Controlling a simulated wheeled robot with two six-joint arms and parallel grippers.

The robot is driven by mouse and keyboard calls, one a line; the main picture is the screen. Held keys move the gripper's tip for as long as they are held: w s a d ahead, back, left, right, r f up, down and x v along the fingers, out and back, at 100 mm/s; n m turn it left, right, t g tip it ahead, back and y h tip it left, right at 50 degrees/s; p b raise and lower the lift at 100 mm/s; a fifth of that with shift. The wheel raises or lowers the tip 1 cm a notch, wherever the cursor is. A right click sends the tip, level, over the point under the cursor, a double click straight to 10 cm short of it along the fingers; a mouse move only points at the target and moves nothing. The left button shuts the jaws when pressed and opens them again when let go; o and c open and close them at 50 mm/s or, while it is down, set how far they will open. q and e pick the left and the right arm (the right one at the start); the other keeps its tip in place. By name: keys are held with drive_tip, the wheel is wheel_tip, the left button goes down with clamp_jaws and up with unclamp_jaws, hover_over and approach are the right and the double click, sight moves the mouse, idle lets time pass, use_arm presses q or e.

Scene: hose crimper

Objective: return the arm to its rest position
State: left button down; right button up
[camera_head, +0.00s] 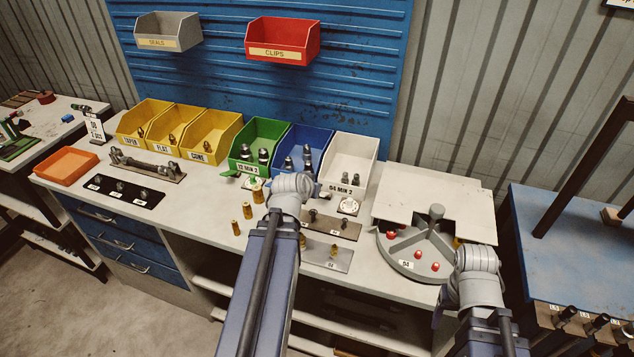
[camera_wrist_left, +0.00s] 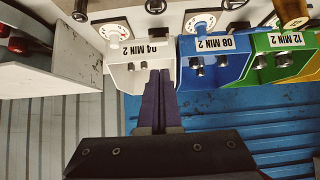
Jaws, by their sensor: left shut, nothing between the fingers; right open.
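My left arm comes up through the middle of the head view, its wrist (camera_head: 290,190) in front of the blue and white bins; its fingers are hidden there. In the left wrist view my left gripper (camera_wrist_left: 157,73) is shut, dark fingers together with nothing between them, in front of the white bin (camera_wrist_left: 130,78). My right gripper (camera_head: 472,260) is at the lower right of the head view, beside the round grey tray (camera_head: 405,264). It is open, with its fingers mostly hidden by the wrist.
Yellow bins (camera_head: 207,153), a green bin (camera_head: 262,133) and a blue bin (camera_head: 306,139) line the bench back. Brass fittings (camera_head: 248,210) stand near my left arm. An orange tray (camera_head: 66,166) sits at the left. A blue table (camera_head: 560,240) stands at the right.

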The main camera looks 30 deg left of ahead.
idle(0.4)
use_arm(q)
drive_tip(key=d+f+m+g+h, duration=0.1)
drive_tip(key=d, duration=0.5)
drive_tip(key=s+d+f+m+g, duration=0.1)
drive_tip(key=d+f, duration=0.1)
drive_tip(key=d, duration=0.4)
drive_tip(key=d+f+m+g+h, duration=0.1)
drive_tip(key=d+f+g, duration=0.1)
drive_tip(key=d, duration=0.4)
drive_tip(key=shift+s+h, duration=0.3)
drive_tip(key=shift+s, duration=0.1)
drive_tip(key=s+d+g, duration=0.1)
drive_tip(key=s+d, duration=0.1)
drive_tip(key=d, duration=0.1)
drive_tip(key=s+d+f+m+g, duration=0.1)
drive_tip(key=s+d, duration=0.1)
drive_tip(key=d, duration=0.1)
drive_tip(key=s+d+f+m+g, duration=0.1)
drive_tip(key=s+d, duration=0.1)
drive_tip(key=d, duration=0.2)
drive_tip(key=shift+s+d, duration=0.1)
drive_tip(key=shift+s, duration=0.1)
drive_tip(key=s+d+m+g+y, duration=0.1)
drive_tip(key=s+d+g, duration=0.1)
drive_tip(key=s+d, duration=0.3)
drive_tip(key=shift+s+d+f+g+y, duration=0.15)
drive_tip(key=shift+s+g+y, duration=0.25)
drive_tip(key=shift+s, duration=0.3)
